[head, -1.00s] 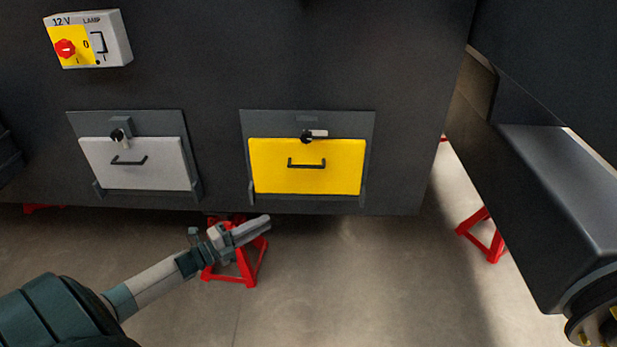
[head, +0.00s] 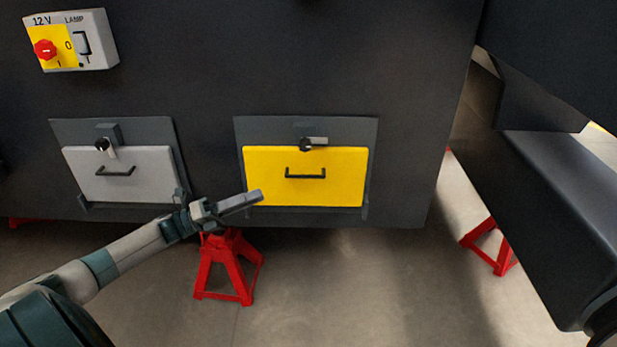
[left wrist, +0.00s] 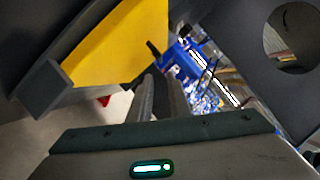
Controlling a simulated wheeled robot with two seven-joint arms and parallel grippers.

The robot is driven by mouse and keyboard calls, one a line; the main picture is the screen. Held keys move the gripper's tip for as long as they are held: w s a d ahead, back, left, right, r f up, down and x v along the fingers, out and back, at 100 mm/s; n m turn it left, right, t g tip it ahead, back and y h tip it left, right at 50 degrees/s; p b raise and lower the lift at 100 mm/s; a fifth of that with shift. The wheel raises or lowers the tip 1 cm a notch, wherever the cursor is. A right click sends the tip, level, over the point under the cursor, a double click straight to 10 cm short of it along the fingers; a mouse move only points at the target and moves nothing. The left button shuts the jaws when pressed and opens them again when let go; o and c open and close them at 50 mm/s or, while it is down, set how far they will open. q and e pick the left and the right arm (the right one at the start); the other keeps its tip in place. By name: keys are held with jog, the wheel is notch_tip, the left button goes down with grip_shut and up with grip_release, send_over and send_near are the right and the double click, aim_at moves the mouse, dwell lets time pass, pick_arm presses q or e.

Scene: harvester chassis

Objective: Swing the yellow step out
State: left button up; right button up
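The yellow step (head: 270,180) is a flat yellow panel, folded up flush in its dark frame on the chassis wall. A black bar handle (head: 305,174) is on its face. A latch (head: 313,142) with a dark knob and a light tab pointing right sits above it. My left gripper (head: 258,196) is by the panel's lower left corner in the head view, apparently in front of it and empty. In the left wrist view the yellow panel (left wrist: 120,42) fills the upper left, and a narrow gap shows between my fingers (left wrist: 160,95). My right gripper is not in view.
A grey panel (head: 125,182) with its own latch and handle is at left. A switch box (head: 97,48) is above it. Red stands (head: 228,268) are under the chassis. A dark beam (head: 560,190) juts out at right. The floor in front is clear.

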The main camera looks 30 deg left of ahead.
aim_at(308, 177)
pick_arm(q)
jog(key=x, duration=1.6)
jog(key=shift+w+d+r, duration=0.1)
jog(key=shift+d, duration=0.05)
jog(key=shift+c, duration=0.3)
grip_shut()
